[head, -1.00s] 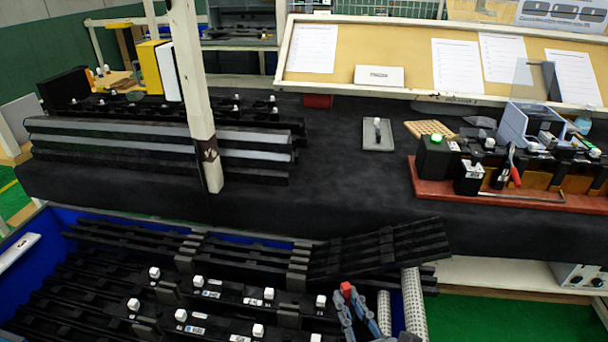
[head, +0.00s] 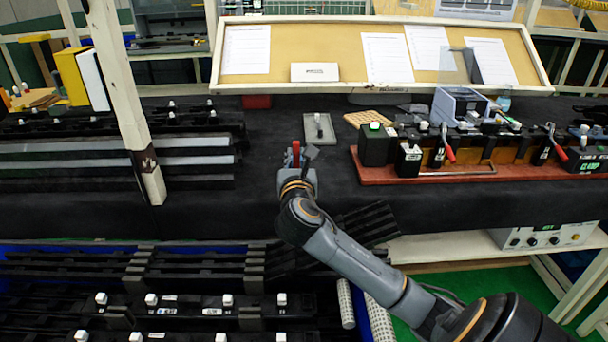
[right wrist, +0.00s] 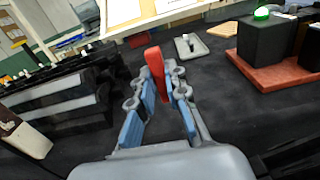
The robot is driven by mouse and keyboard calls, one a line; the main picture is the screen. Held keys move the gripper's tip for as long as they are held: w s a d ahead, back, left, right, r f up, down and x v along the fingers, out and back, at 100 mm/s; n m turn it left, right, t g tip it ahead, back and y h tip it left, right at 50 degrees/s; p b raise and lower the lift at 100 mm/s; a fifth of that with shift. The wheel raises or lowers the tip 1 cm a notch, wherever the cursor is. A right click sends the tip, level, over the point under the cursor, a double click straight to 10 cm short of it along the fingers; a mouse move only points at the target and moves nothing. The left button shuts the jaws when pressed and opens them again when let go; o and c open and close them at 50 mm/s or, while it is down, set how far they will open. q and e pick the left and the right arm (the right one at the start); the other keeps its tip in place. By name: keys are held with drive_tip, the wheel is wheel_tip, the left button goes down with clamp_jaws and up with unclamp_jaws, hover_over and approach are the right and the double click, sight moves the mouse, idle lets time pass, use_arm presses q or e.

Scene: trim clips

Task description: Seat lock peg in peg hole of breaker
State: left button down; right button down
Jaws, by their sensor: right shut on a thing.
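My right gripper (head: 297,160) is shut on a red upright piece (head: 296,152), which looks like the lock peg. It is held above the dark bench, and its top sticks out past the blue-grey fingers in the right wrist view, where the red piece also shows (right wrist: 155,72). A flat grey plate (head: 313,136) with a small black and white lever lies on the bench just beyond and to the right; it may be the breaker, but no peg hole can be made out. It shows in the right wrist view too (right wrist: 203,48). My left gripper is out of view.
A red-brown board (head: 400,175) with a black box with a green button (head: 375,145) and clips stands to the right. A leaning post (head: 125,110) and stacked dark trim rails (head: 190,165) are at left. Bench around the grey plate is mostly clear.

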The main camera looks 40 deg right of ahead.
drive_tip(key=w+d+f, duration=0.2)
drive_tip(key=w+d+f+b, duration=0.1)
drive_tip(key=w+d+f, duration=0.1)
drive_tip(key=d+f, duration=0.1)
drive_tip(key=w+d+f, duration=0.2)
drive_tip(key=d+f, duration=0.1)
drive_tip(key=shift+w+d+f, duration=0.1)
drive_tip(key=shift+w+d, duration=0.05)
drive_tip(key=shift+w, duration=0.05)
drive_tip(key=shift+w+d+f+b, duration=0.15)
drive_tip(key=shift+f+b, duration=0.4)
drive_tip(key=shift+f, duration=1.2)
drive_tip(key=shift+f, duration=0.2)
drive_tip(key=c, duration=1.3)
unclamp_jaws()
drive_tip(key=shift+c, duration=0.2)
drive_tip(key=shift+r, duration=0.1)
